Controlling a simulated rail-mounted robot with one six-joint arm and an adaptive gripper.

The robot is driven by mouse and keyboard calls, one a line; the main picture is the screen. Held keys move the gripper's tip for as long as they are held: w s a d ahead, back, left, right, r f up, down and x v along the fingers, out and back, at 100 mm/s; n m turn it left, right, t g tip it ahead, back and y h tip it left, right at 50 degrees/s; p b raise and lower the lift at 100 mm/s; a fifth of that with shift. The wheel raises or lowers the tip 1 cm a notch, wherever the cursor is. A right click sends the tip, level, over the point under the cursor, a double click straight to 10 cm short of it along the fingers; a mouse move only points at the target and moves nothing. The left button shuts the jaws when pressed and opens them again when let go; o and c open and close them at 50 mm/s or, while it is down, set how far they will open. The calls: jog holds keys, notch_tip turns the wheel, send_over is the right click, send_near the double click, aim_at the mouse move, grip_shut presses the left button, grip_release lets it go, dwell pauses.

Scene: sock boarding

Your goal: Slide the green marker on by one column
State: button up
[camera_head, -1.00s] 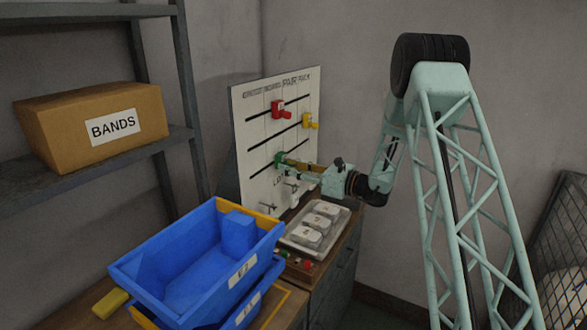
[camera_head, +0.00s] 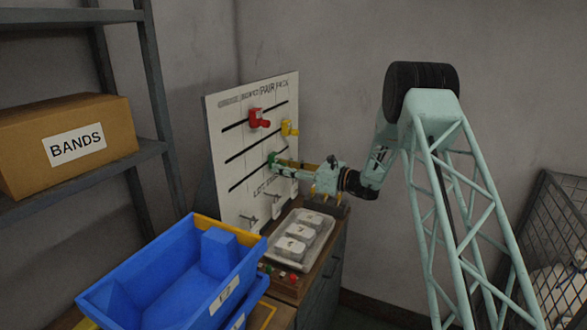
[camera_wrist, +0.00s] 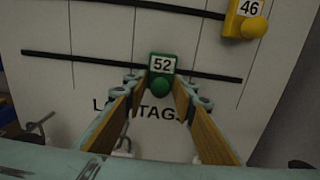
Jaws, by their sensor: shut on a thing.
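The green marker (camera_wrist: 163,64), labelled 52, sits on the lowest dark slot of the white board (camera_wrist: 95,75). In the wrist view it is between two thin column lines. My gripper (camera_wrist: 161,90) is shut on the marker's round green knob, with a finger on each side. In the head view the green marker (camera_head: 273,158) is partly hidden by my gripper (camera_head: 282,166). The yellow marker (camera_wrist: 245,18), labelled 46, is on the slot above, further right. The red marker (camera_head: 258,118) is on the top slot.
Hooks (camera_head: 250,220) stick out of the board below the slots. A tray with white blocks (camera_head: 298,236) and a blue bin (camera_head: 180,275) stand in front of the board. A BANDS box (camera_head: 68,140) is on the shelf at left.

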dwell(0.3)
jog(key=o, duration=0.8)
jog(key=shift+d, duration=0.2)
jog(key=v, duration=1.1)
jog(key=shift+s+d, duration=0.25)
jog(key=shift+d, duration=0.05)
jog(key=shift+r, duration=0.1)
